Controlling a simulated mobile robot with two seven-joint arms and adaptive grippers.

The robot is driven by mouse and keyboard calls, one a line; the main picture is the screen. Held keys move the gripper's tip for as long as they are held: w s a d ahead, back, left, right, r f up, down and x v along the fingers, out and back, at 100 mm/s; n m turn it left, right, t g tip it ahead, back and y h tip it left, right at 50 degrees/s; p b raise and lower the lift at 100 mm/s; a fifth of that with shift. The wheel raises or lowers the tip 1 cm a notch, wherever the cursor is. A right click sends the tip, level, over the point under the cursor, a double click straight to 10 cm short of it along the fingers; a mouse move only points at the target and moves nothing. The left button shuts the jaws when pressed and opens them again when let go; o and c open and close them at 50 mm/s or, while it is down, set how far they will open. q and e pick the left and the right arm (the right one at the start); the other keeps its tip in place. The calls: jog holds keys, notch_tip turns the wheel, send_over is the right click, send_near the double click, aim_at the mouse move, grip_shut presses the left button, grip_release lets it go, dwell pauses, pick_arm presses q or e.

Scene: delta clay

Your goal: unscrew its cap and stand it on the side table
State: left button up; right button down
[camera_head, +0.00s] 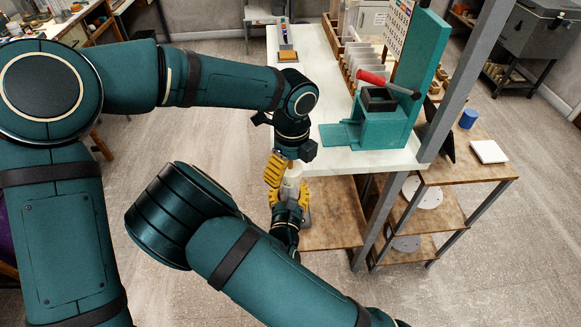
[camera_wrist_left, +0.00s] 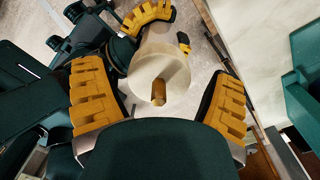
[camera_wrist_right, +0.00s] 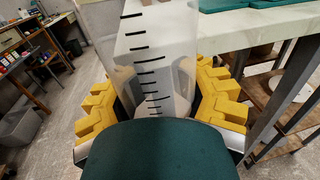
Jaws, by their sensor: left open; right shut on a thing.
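A clear bottle with black graduation marks (camera_wrist_right: 150,60) stands between the yellow fingers of my right gripper (camera_wrist_right: 155,98), which is shut on it. In the head view the pale bottle (camera_head: 292,185) is in front of the white bench's near edge, off any surface. My left gripper (camera_wrist_left: 158,100) is open, with a yellow finger on each side of the cap and visible gaps. The wooden side table (camera_head: 468,172) is at the right in the head view.
A white bench (camera_head: 308,55) holds a teal press with a red handle (camera_head: 378,120) and a pale slab rack. On the side table are a blue cup (camera_head: 468,118) and a white tile (camera_head: 488,151). A grey post (camera_head: 445,125) rises between bench and side table.

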pick_arm(q)
jog(key=shift+o, duration=0.2)
notch_tip(320, 180, up, 4)
jog(key=shift+r, duration=0.15)
notch_tip(320, 180, up, 3)
jog(key=m, duration=0.3)
jog(key=shift+d+m, duration=0.1)
jog(key=shift+m, duration=0.2)
jog(key=shift+f, duration=3.85)
jog(key=c, duration=1.3)
jog(key=o, duration=1.3)
jog(key=shift+c, duration=0.2)
jog(key=shift+r, duration=0.15)
